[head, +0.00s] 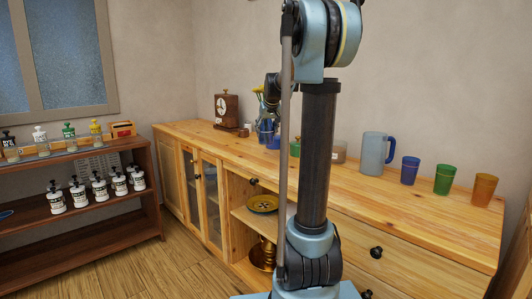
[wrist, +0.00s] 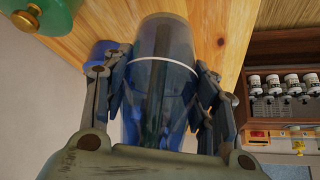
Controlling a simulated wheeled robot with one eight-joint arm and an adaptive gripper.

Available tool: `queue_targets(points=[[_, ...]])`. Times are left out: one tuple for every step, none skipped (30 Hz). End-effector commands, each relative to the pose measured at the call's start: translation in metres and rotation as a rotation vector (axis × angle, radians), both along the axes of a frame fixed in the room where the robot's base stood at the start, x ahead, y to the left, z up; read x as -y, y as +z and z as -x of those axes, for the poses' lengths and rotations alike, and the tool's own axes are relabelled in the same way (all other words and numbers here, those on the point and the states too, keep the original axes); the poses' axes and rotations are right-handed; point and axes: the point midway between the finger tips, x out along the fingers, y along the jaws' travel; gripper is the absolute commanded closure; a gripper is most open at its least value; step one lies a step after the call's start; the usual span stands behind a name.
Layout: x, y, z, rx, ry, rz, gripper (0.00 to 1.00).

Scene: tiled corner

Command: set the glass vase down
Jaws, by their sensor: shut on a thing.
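The glass vase (wrist: 160,95) is clear blue glass with a white band, and it fills the middle of the wrist view. My gripper (wrist: 160,75) has a finger on each side of the vase and is shut on it. The vase's far end is close to the wooden cabinet top (wrist: 215,25); I cannot tell whether it touches. In the head view my gripper (head: 271,103) is over the back left part of the cabinet top (head: 340,187), partly hidden by my arm. Blue glass shows below it there, but I cannot tell the pieces apart.
A wooden clock (head: 227,110) stands left of my gripper. A green lidded jar (wrist: 42,12) is close by. A blue-grey jug (head: 375,153) and blue (head: 409,170), green (head: 444,179) and orange (head: 484,189) cups stand right. The cabinet's front strip is clear.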

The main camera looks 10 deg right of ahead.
Motion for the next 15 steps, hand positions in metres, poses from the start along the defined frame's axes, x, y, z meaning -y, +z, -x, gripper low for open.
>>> queue_targets(points=[[0.002,-0.009,0.000,0.000,-0.002,0.000,0.78],[0.003,-0.014,0.000,0.000,-0.004,0.000,0.78],[0.004,-0.019,0.000,0.000,-0.005,0.000,0.78],[0.004,-0.022,0.000,0.000,-0.006,0.000,0.78],[0.005,-0.025,0.000,0.000,-0.006,0.000,0.78],[0.006,-0.029,0.000,0.000,-0.007,0.000,0.78],[0.006,-0.030,0.000,0.000,-0.007,0.000,0.78],[0.006,-0.032,0.000,0.000,-0.007,0.000,0.78],[0.007,-0.034,0.000,0.000,-0.007,0.000,0.78],[0.007,-0.036,0.000,0.000,-0.008,0.000,0.78],[0.007,-0.040,0.000,0.000,-0.008,0.000,0.78],[0.007,-0.045,0.000,0.000,-0.009,0.000,0.78],[0.007,-0.049,0.000,0.000,-0.009,0.000,0.78],[0.008,-0.054,0.000,0.000,-0.009,0.000,0.78],[0.008,-0.059,0.000,0.000,-0.009,0.000,0.78]])
